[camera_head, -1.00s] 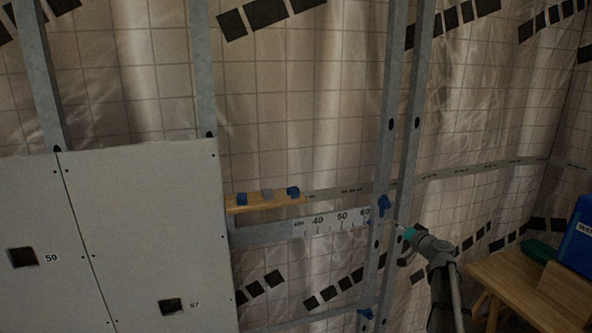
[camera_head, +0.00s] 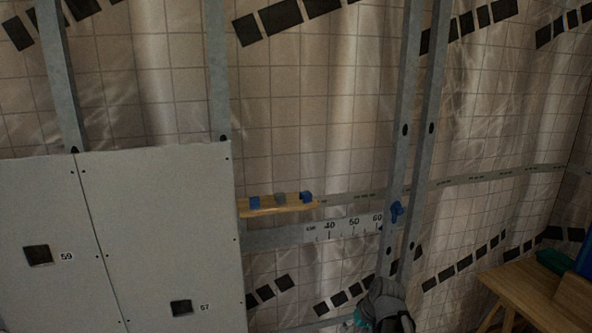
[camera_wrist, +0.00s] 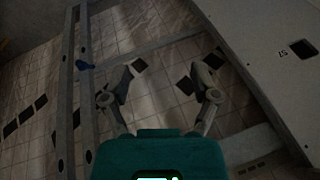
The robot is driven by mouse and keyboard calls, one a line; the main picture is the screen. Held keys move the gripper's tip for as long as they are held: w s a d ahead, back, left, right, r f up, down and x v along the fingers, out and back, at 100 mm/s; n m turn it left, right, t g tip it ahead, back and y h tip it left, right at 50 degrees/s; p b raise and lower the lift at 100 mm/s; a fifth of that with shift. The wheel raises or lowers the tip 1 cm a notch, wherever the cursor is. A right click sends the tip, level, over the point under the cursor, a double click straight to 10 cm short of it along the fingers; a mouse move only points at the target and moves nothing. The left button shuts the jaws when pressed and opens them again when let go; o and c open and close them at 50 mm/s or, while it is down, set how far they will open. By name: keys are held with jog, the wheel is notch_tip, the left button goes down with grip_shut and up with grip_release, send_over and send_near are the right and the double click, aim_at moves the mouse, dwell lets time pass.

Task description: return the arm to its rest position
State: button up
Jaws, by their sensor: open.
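My gripper (camera_head: 372,312) is at the bottom edge of the head view, low in front of the pair of metal studs (camera_head: 412,150). Its fingers are mostly hidden there by the arm and the frame edge. In the wrist view my gripper (camera_wrist: 165,78) shows two grey fingers spread apart with nothing between them. Past them are the tiled wall sheeting, the studs at the left and a white panel at the right (camera_wrist: 275,60). The fingers look clear of all of these.
White panels (camera_head: 160,230) marked 59 and 57 cover the left studs. A wooden ledge (camera_head: 270,211) carries small blue and grey blocks above a numbered scale strip (camera_head: 345,228). A blue clamp (camera_head: 397,212) sits on a stud. A wooden table (camera_head: 530,290) stands at the lower right.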

jog(key=s+f+m+g+h, duration=0.1)
jog(key=s+g+h, duration=0.1)
jog(key=s, duration=0.6)
jog(key=shift+s+d+f+g+h, duration=0.25)
jog(key=shift+d+h, duration=0.2)
jog(key=shift+h, duration=0.35)
jog(key=shift+w, duration=0.15)
jog(key=shift+c, duration=0.3)
jog(key=shift+c, duration=1.2)
jog(key=shift+a, duration=0.1)
